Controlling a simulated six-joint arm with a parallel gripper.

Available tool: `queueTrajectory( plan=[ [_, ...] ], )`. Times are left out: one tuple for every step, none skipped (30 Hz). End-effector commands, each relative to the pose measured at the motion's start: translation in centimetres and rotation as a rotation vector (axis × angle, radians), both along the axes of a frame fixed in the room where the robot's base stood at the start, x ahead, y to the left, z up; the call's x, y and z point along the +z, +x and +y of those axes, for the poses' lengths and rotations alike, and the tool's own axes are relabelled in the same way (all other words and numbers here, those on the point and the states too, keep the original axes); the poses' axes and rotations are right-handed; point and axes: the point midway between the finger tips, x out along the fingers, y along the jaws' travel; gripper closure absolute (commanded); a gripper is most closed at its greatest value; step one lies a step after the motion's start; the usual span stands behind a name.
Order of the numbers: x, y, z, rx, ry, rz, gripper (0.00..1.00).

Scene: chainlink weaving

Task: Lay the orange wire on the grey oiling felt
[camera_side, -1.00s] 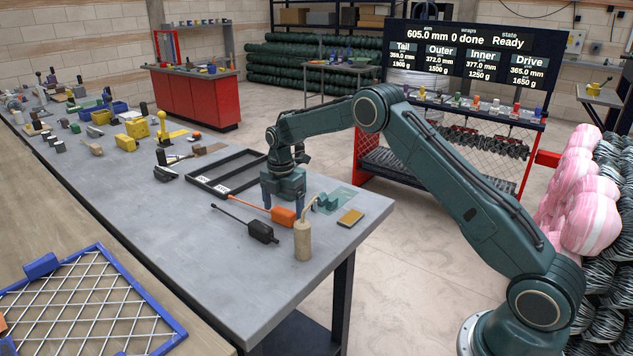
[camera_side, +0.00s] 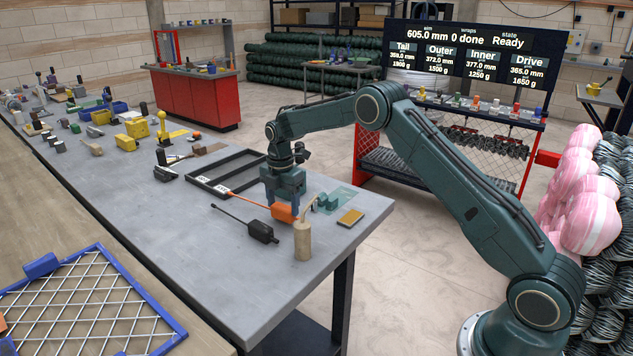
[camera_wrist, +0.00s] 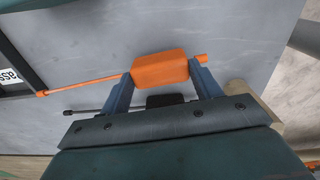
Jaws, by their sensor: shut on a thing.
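The orange wire has a thick orange block body (camera_side: 283,212) and a thin orange lead running to the left. My gripper (camera_side: 281,206) points down with its two blue fingers on either side of the body, shut on it. In the wrist view the orange body (camera_wrist: 160,69) sits between the fingertips, with the thin lead out to the left and a short stub on the right. It appears just above the bench. I cannot pick out a grey felt for sure; a small tan pad with a dark edge (camera_side: 350,217) lies right of my gripper.
A similar black piece with a thin lead (camera_side: 262,232) lies in front of the orange one. A tan cylinder with a bent spout (camera_side: 303,240) stands close on the right. A black two-part frame (camera_side: 215,190) lies behind left. The bench front left is clear.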

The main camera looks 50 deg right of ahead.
Motion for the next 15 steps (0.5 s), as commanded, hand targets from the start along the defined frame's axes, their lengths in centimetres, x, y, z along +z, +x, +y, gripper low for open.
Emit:
queueTrajectory(
  plan=[
    [0.6, 0.1, 0.0, 0.0, -0.001, -0.004, 0.63],
    [1.0, 0.1, 0.0, 0.0, -0.001, -0.005, 0.63],
    [1.5, 0.1, 0.0, 0.0, -0.001, -0.005, 0.63],
    [2.0, 0.1, 0.0, 0.0, -0.001, -0.005, 0.63],
    [2.4, 0.1, 0.0, 0.0, -0.001, -0.006, 0.63],
    [3.1, 0.1, 0.0, 0.0, -0.001, -0.005, 0.63],
    [3.6, 0.1, 0.0, 0.0, -0.001, -0.005, 0.63],
    [4.2, 0.1, 0.0, 0.0, -0.001, -0.006, 0.63],
    [5.1, 0.1, 0.0, 0.0, -0.001, -0.006, 0.63],
    [5.7, 0.1, 0.0, 0.0, -0.001, -0.007, 0.63],
    [6.3, 0.1, 0.0, 0.0, -0.001, -0.006, 0.63],
    [7.2, 0.1, 0.0, 0.0, -0.001, -0.007, 0.63],
    [7.9, 0.1, 0.0, 0.0, -0.001, -0.006, 0.63],
    [8.6, 0.1, 0.0, 0.0, -0.001, -0.007, 0.63],
    [9.5, 0.1, 0.0, 0.0, -0.001, -0.007, 0.63]
  ],
)
